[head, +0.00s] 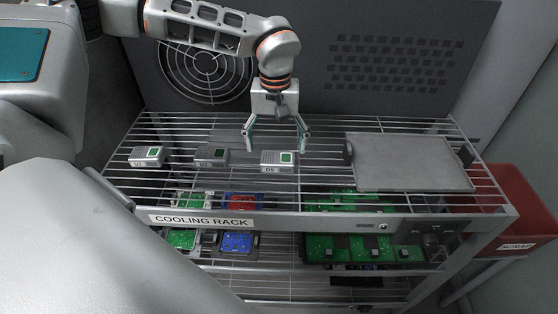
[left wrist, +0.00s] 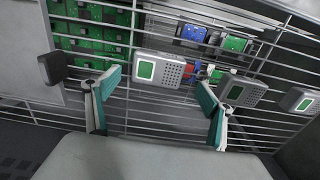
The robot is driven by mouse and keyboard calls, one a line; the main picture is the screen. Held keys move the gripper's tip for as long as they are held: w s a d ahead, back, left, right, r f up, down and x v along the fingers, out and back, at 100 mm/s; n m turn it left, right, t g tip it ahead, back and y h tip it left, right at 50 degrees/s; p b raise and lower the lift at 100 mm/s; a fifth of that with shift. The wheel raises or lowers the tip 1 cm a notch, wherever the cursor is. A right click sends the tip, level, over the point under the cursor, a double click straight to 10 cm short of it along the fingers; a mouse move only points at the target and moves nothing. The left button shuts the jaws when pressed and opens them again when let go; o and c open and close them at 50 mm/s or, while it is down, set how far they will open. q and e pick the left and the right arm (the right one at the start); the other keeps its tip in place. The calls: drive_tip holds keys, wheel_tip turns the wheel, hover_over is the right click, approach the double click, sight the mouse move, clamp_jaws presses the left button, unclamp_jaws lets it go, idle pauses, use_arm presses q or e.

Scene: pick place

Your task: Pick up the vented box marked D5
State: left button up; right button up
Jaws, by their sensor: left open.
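The vented box marked D5 (head: 270,163) is a small grey block with a green window on top, lying on the top wire shelf of the cooling rack (head: 320,202). My left gripper (head: 276,146) is open above and just behind it, fingers pointing down and spread wider than the box. In the left wrist view, the D5 box (left wrist: 172,72) lies ahead of the gap between the open fingertips of my left gripper (left wrist: 160,84), apparently untouched. Its vent holes show beside the green window. My right gripper is not in view.
Two similar boxes stand to the left, a middle one (head: 212,157) and a far-left one (head: 147,157). A flat grey tray (head: 410,165) with dark handles lies to the right. Circuit boards (head: 350,247) sit on lower shelves. A red scrap bin (head: 510,215) stands right.

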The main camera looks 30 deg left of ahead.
sight(278, 157)
use_arm(q)
drive_tip(key=shift+d+f, duration=0.2)
drive_tip(key=shift+f, duration=2.1)
drive_tip(key=c, duration=1.3)
drive_tip(key=shift+o, duration=0.2)
drive_tip(key=shift+r, duration=0.15)
